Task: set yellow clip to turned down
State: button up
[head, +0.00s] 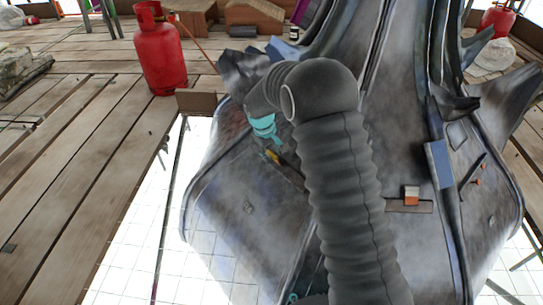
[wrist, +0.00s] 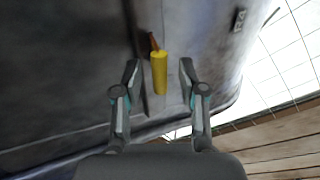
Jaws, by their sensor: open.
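The yellow clip (wrist: 159,74) shows in the wrist view as a short yellow piece with an orange-brown strip at its far end. It lies against the grey metal surface of the spire. My gripper (wrist: 160,80) is open, with one finger to the left of the clip and one to the right. Gaps show on both sides, and I cannot tell how far the fingertips stand off the metal. In the head view the yellow clip (head: 272,157) is a small spot just below my gripper (head: 270,143), partly hidden by my arm.
The spire's grey panels (head: 225,190) fill the middle. An orange-and-white clip (head: 411,193) sits on the panel to the right of my arm. A red gas cylinder (head: 161,50) stands on the wooden deck (head: 90,125). An open gap lies between deck and spire.

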jog(key=shift+d+f, duration=0.1)
jog(key=shift+f, duration=0.5)
grip_shut()
jog(key=shift+w, duration=0.1)
